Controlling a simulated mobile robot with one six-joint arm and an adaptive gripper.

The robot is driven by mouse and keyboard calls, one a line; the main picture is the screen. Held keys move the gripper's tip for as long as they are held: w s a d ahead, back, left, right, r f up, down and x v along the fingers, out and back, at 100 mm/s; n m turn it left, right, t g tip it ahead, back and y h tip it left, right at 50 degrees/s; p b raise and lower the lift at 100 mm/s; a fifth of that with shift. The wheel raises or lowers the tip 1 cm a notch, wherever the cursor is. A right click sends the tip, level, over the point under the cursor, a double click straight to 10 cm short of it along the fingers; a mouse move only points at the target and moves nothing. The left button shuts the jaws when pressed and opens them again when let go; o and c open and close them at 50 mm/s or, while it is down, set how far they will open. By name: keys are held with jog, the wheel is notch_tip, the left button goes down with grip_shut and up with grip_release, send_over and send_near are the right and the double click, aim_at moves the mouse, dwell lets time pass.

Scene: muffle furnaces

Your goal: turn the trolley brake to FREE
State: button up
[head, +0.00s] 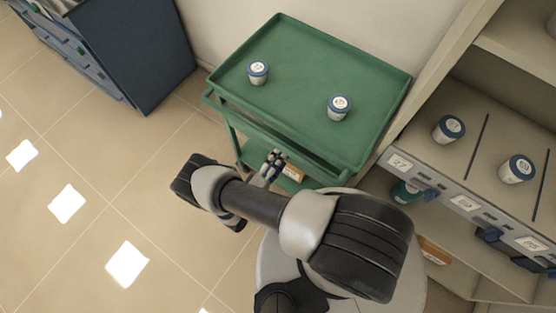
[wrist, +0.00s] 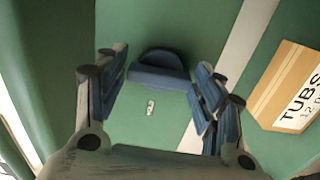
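The green trolley (head: 312,50) stands against the wall in the head view, with two white tubs with blue lids on its top tray. My gripper (head: 276,158) is at the trolley's near side, below the top tray's edge. In the wrist view my gripper (wrist: 163,70) is open, with blue-padded fingers apart. A dark blue knob or lever (wrist: 158,80), perhaps the brake, shows on a green surface between and beyond the fingertips. I cannot tell whether they touch it. A small pale label (wrist: 150,107) is below it, too small to read.
An orange and white box marked TUBS (wrist: 292,92) lies to the right of the fingers. A shelf rack (head: 470,195) with tubs and numbered labels stands right of the trolley. A dark blue cabinet (head: 135,45) stands at the upper left. The tiled floor on the left is clear.

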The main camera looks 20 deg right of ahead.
jog(key=shift+o, duration=1.3)
jog(key=shift+a, duration=0.1)
jog(key=v, duration=1.2)
